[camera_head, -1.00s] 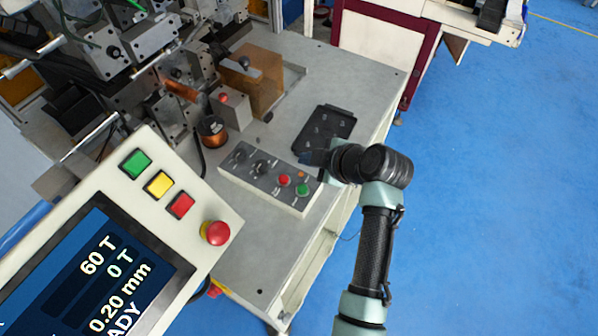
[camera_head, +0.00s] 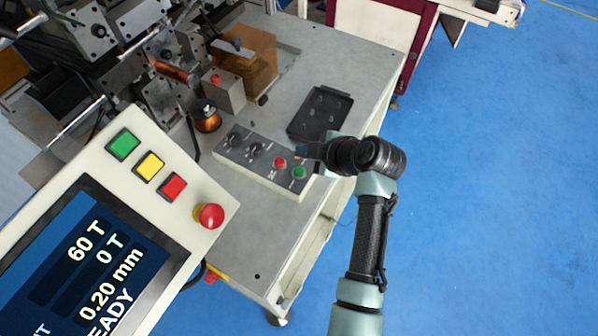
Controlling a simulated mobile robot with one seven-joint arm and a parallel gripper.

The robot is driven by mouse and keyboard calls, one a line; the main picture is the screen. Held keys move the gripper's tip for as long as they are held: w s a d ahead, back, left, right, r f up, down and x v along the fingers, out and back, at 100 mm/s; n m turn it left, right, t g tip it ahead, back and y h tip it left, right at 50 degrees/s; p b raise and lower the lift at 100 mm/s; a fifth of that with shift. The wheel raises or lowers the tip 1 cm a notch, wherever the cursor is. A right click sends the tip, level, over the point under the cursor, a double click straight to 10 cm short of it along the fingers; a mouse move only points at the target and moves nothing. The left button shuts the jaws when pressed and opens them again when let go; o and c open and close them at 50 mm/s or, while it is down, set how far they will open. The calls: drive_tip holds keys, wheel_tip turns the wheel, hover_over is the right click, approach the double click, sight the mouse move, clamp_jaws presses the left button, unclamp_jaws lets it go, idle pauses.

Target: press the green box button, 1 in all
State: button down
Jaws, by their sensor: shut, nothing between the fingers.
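The control box (camera_head: 262,183) is a low pale box with a grey top on the table, with dark knobs at its left part. Its green button (camera_head: 299,172) is near the right end, beside a red button (camera_head: 280,163). My gripper (camera_head: 303,152) is shut and empty, just above the box's far right edge, behind the green button in the picture. The fingers are small and dark here, and I cannot tell whether they touch the box. They cover part of the box's right far corner.
A tilted panel at left carries a square green button (camera_head: 123,145), a yellow one (camera_head: 149,166), a red one (camera_head: 172,187) and a red mushroom button (camera_head: 209,215). A black tray (camera_head: 320,112) lies behind my gripper. The table front is clear.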

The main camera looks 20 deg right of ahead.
sight(303, 175)
drive_tip(key=shift+f+b, duration=1.6)
drive_tip(key=shift+f, duration=0.75)
drive_tip(key=shift+f+b, duration=0.4)
drive_tip(key=shift+b, duration=0.15)
